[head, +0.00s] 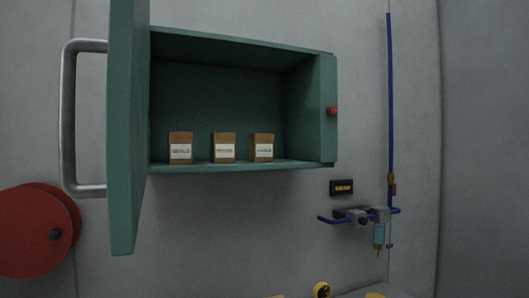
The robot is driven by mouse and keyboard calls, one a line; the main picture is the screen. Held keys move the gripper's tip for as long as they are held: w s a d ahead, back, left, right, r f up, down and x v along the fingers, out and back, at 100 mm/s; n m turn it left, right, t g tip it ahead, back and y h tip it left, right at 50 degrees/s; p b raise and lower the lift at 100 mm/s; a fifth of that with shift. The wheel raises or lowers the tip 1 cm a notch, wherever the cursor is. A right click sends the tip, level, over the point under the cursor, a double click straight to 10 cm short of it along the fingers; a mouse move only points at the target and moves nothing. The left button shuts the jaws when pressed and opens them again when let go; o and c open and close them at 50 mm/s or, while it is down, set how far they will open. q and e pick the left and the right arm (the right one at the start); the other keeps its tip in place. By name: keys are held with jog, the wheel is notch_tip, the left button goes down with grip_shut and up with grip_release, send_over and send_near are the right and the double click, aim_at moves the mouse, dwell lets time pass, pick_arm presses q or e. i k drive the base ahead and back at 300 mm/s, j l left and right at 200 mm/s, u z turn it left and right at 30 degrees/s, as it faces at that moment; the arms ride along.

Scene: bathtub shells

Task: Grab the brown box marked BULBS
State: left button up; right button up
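Three small brown boxes stand in a row on the floor of an open green wall cabinet (235,166). They are the left box (181,138), the middle box (223,139) and the right box (262,139). Each is upright with a white label on its front. The label print is too small to read, so I cannot tell which one is marked BULBS. The boxes stand apart with small gaps. Neither of my grippers is in the head view.
The cabinet door (127,130) stands open at the left, with a large metal handle (70,120). A red disc (38,232) is at lower left. Blue pipe (390,90) and a valve fitting (379,232) are on the wall at right. The cabinet front is unobstructed.

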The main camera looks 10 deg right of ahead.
aim_at(223, 144)
jog(key=i+l+u, duration=0.15)
jog(key=u, duration=0.15)
jog(key=i+l+u, duration=0.15)
jog(key=l+u, duration=0.15)
jog(key=i+l+u, duration=0.1)
jog(key=l+u, duration=0.25)
